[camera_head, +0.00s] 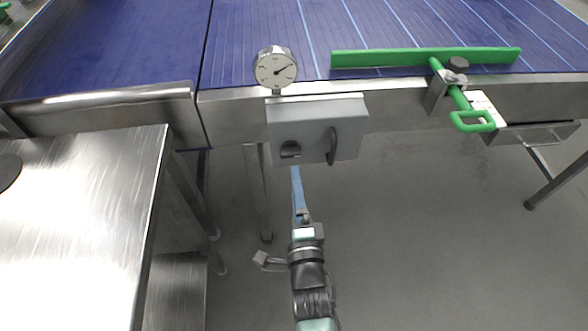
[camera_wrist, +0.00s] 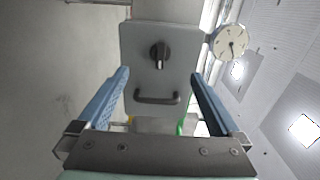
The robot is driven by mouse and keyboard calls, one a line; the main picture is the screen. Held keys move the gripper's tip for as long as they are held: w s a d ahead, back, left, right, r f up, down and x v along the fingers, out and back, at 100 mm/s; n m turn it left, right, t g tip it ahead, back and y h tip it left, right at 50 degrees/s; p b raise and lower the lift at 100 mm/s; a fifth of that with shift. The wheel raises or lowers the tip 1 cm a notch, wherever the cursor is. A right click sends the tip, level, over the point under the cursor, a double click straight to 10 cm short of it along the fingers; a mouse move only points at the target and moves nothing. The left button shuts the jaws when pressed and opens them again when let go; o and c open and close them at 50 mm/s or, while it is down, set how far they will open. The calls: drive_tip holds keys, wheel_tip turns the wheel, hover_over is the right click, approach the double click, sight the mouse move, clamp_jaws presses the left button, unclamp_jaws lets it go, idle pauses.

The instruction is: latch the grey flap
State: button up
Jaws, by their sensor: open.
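The grey flap (camera_head: 312,135) is the front plate of a grey box on the conveyor's side. It carries a dark latch knob (camera_head: 290,150) at the left and a dark upright bar handle (camera_head: 332,146) at the right. In the wrist view the flap (camera_wrist: 140,75) faces me, with the knob (camera_wrist: 159,55) above the handle (camera_wrist: 158,98); the knob's pale-marked grip points toward the handle. I see no clear gap at the flap's edges. My gripper (camera_head: 296,170) is just below the box. Its blue fingers (camera_wrist: 161,76) are apart and empty, framing the handle in the wrist view.
A round dial gauge (camera_head: 276,69) stands above the box, beside the blue conveyor belt (camera_head: 250,30). A green guide rail (camera_head: 425,57) and a green handle (camera_head: 472,121) are to the right. A steel table (camera_head: 75,220) stands at the left. The floor at right is mostly clear.

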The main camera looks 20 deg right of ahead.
sight(291, 157)
drive_tip(key=x, duration=0.9)
drive_tip(key=shift+p, duration=0.35)
clamp_jaws()
idle(0.4)
